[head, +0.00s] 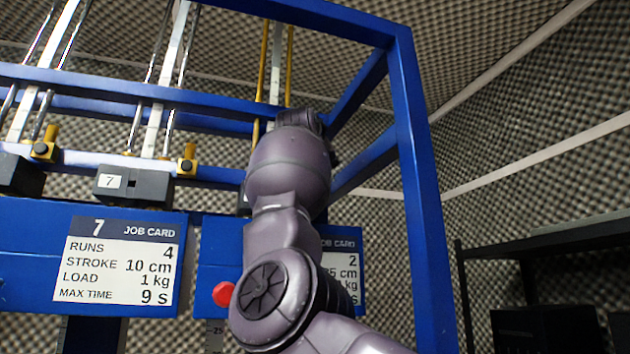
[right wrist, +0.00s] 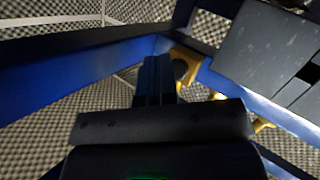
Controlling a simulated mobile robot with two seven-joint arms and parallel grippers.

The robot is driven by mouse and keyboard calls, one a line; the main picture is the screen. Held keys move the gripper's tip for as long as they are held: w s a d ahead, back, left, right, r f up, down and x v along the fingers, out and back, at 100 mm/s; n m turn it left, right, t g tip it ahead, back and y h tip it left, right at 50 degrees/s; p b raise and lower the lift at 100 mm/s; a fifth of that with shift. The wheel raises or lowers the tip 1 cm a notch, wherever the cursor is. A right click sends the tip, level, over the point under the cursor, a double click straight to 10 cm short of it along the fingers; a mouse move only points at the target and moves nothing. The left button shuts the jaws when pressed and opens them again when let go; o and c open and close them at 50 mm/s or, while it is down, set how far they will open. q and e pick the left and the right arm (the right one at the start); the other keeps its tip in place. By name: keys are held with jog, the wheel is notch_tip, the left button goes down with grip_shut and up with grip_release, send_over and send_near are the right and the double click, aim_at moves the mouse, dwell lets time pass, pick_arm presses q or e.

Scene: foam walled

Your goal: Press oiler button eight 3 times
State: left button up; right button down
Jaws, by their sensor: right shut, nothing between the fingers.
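My right arm rises through the middle of the head view and hides most of the station to the right of station 7. My right gripper (right wrist: 157,65) is shut and empty in the right wrist view, pointing away from the camera. A yellow oiler fitting (right wrist: 187,66) with a dark round face is just right of its fingertips; I cannot tell whether they touch. No number shows on this fitting. In the head view, similar yellow oilers stand on the blue rail, one by block 7 (head: 187,160) and one farther left (head: 45,146). My left gripper is not in view.
A job card marked 7 (head: 122,262) hangs on a blue panel. Another card (head: 346,272) is partly hidden by my arm, near a red knob (head: 223,293). A blue frame post (head: 422,190) stands right of my arm. A dark shelf (head: 545,245) is at far right.

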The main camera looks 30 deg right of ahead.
jog(key=shift+w+d, duration=0.1)
jog(key=shift+w, duration=0.15)
jog(key=shift+w, duration=0.45)
dwell(1.1)
jog(key=shift+s, duration=0.1)
jog(key=shift+s+b, duration=0.65)
jog(key=shift+s, duration=0.1)
jog(key=shift+f, duration=0.1)
jog(key=s+b, duration=0.1)
jog(key=s, duration=0.1)
jog(key=s+a+b, duration=0.1)
jog(key=s+b, duration=0.1)
jog(key=s, duration=0.1)
jog(key=shift+a, duration=0.2)
dwell(2.6)
